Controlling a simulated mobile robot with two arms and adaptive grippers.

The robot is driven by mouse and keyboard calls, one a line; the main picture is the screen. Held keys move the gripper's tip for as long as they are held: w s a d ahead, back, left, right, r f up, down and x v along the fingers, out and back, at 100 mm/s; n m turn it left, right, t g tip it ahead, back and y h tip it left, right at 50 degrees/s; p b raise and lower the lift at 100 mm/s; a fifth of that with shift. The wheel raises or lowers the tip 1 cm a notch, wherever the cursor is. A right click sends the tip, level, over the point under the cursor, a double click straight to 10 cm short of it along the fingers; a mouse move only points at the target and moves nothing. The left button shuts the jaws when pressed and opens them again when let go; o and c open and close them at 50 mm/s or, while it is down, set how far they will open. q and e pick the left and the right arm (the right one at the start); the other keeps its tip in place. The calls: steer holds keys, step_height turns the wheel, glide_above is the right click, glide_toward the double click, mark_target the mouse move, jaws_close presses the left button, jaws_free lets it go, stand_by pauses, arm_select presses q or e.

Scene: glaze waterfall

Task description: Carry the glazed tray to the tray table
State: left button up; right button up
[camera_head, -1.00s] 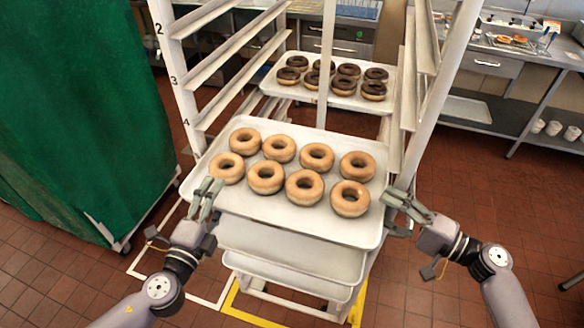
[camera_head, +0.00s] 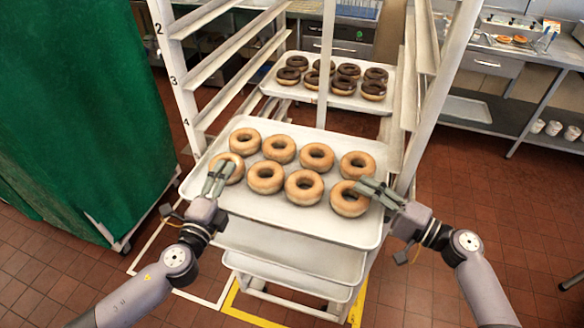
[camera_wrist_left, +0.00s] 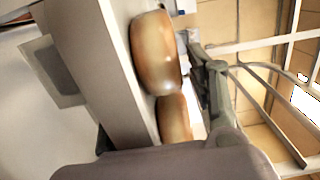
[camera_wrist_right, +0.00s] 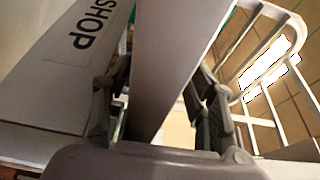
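The tray of glazed doughnuts (camera_head: 290,215) sticks out of the front of the white rack, with two rows of light-brown ring doughnuts (camera_head: 303,187) on it. My right gripper (camera_head: 372,190) is at the right edge. In the right wrist view its open fingers (camera_wrist_right: 160,95) straddle the tray wall (camera_wrist_right: 165,65), with small gaps. I cannot identify a tray table.
The rack's right post (camera_head: 437,100) rises close beyond my right gripper. More trays (camera_head: 290,258) sit below the front one. A tray of chocolate doughnuts (camera_head: 342,101) is behind. A green cover (camera_head: 80,110) stands at left. Tiled floor (camera_head: 480,200) is open at right.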

arm_select(q)
jaws_close()
arm_select(e)
jaws_close()
stand_by(0.4)
